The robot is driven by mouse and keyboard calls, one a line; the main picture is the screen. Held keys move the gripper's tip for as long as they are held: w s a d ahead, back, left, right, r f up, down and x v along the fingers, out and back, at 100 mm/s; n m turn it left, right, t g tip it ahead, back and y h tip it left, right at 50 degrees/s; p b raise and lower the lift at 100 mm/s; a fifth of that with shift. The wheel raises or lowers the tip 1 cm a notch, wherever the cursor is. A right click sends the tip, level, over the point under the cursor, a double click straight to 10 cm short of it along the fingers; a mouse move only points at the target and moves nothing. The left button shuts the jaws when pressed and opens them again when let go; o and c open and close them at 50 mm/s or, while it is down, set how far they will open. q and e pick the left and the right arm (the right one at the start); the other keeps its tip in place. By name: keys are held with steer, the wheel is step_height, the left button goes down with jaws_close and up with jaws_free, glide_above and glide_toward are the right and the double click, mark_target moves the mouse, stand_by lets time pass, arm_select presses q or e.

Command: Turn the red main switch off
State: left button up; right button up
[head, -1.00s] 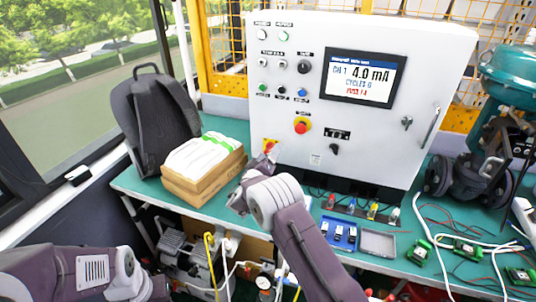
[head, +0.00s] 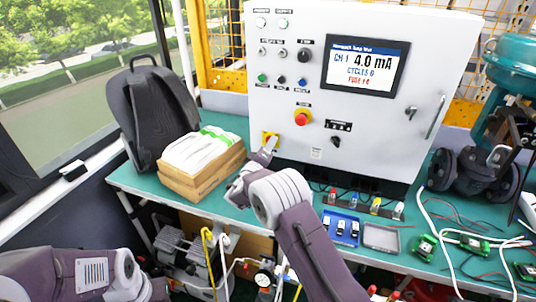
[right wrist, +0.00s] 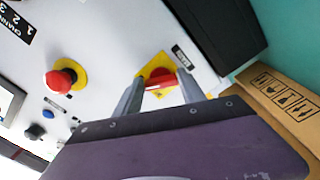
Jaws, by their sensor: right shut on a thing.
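The red main switch (right wrist: 158,78) is a red rotary handle on a yellow square plate (right wrist: 150,62), low at the left edge of the white control cabinet's front. In the head view, its yellow plate (head: 267,136) shows just beyond my right gripper (head: 266,152), which covers most of the handle. In the right wrist view, the fingers of my right gripper (right wrist: 161,80) stand on either side of the red handle, shut on it. The white mark on the handle runs roughly across the gap between the fingers. My left arm shows at the lower left; its gripper is out of the picture.
A red emergency button (head: 302,118) sticks out of the cabinet (head: 390,150), right of the switch. A cardboard box (head: 205,178) with white packs and a black backpack (head: 155,105) stand left. A blue tray (head: 341,228) lies on the green bench.

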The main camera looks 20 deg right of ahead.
steer(key=shift+a+r+n+b, duration=0.15)
steer(key=shift+n+b, duration=1.65)
steer(key=shift+n, duration=1.85)
steer(key=shift+d+r+n+b, duration=0.1)
steer(key=shift+n+b, duration=1.65)
steer(key=shift+n, duration=1.9)
steer(key=o, duration=1.4)
steer(key=shift+c, duration=0.2)
steer(key=shift+a, duration=0.1)
steer(key=v, duration=0.9)
